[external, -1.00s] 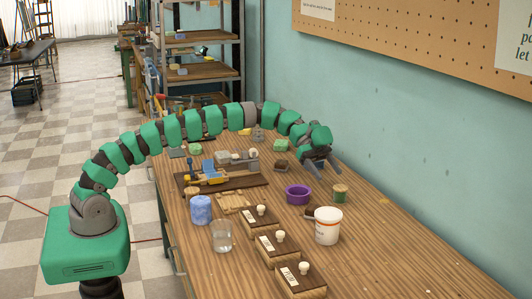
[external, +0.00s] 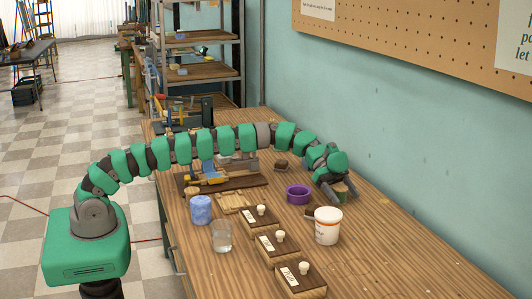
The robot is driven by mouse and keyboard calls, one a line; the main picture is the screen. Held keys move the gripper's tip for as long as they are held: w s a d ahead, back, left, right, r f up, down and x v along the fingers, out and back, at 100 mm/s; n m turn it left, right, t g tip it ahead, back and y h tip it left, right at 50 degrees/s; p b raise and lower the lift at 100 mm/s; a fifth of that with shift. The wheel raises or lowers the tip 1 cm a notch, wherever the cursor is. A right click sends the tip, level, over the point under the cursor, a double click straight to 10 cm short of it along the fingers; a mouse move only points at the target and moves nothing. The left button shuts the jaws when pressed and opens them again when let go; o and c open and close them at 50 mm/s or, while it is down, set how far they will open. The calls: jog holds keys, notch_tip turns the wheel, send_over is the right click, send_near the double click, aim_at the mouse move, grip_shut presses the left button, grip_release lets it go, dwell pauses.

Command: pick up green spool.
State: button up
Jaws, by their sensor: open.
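The green spool (external: 341,194), with a tan wooden top, stands on the wooden bench towards the wall side. My gripper (external: 341,198) is at the spool, pointing down, with its jaws open. One finger shows on the left of the spool and the other on the right. The spool's upper part is partly hidden by my gripper. I cannot tell whether either finger touches it.
The right front of the bench (external: 385,255) is clear.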

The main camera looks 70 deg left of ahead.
aim_at(344, 189)
jog(key=c, duration=1)
notch_tip(344, 189, up, 10)
jog(key=p, duration=0.3)
jog(key=shift+d, duration=0.1)
